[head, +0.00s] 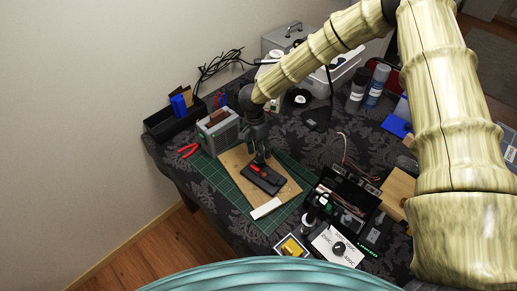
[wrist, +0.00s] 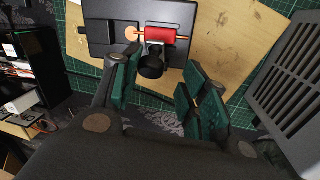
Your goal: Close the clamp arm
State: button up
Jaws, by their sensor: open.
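A black clamp fixture (head: 263,180) lies on a wooden board; it also shows at the top of the wrist view (wrist: 102,33). A red cylinder (wrist: 168,36) with a copper-coloured rod through it sits on the fixture. A short grey metal piece with a round black end (wrist: 151,66) sticks out from beside the cylinder towards my gripper; it looks like the clamp arm, but its exact angle is hard to tell. My gripper (wrist: 162,68) is open, one green-padded finger on each side of the black end, with no clear contact. In the head view my gripper (head: 261,156) is just above the fixture and hides part of it.
The wooden board (head: 284,192) lies on a green cutting mat (head: 224,193). A grey vented box (head: 218,131) stands beside it, with red pliers (head: 188,150) to its left. A white strip (head: 265,208) lies at the board's front. Dark electronics (head: 346,193) crowd the right.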

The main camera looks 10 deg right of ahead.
jog(key=shift+s+r, duration=0.35)
jog(key=shift+s, duration=0.1)
jog(key=shift+s+r, duration=0.2)
jog(key=shift+s, duration=0.15)
jog(key=shift+c, duration=1.4)
jog(key=shift+s+d+r, duration=0.1)
jog(key=shift+s+r, duration=0.2)
jog(key=c, duration=0.3)
jog(key=shift+d+f, duration=0.1)
jog(key=shift+f, duration=0.05)
jog(key=c, duration=0.4)
jog(key=shift+w+f, duration=0.4)
jog(key=shift+w, duration=0.15)
jog(key=shift+s+a+r, duration=0.1)
jog(key=shift+a, duration=0.2)
jog(key=shift+d, duration=0.1)
